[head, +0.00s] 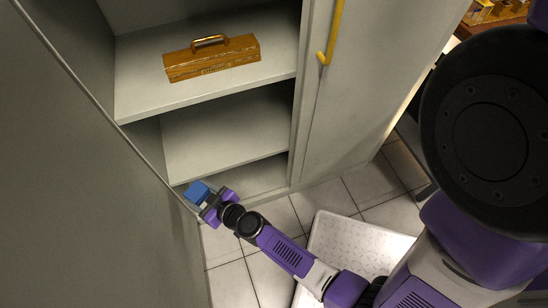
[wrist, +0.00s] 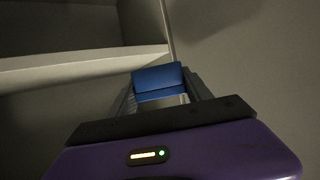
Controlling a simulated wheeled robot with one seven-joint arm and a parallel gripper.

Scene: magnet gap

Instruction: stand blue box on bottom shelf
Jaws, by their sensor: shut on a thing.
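A blue box (head: 197,192) is between the fingers of my gripper (head: 208,199), low at the left front of the open cabinet in the head view. In the wrist view the blue box (wrist: 158,80) sits between both fingertips of my gripper (wrist: 160,96), which is shut on it. The bottom shelf (head: 255,180) is the lowest level of the cabinet, and only part of it shows. The box is near the left end of that shelf's front. I cannot tell whether it touches the shelf.
A wooden toolbox (head: 212,58) stands on an upper shelf (head: 135,75). A middle shelf (head: 225,130) is empty. A grey door (head: 100,180) stands close to my gripper on the left. The right cabinet door (head: 365,90) has a yellow handle (head: 333,35).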

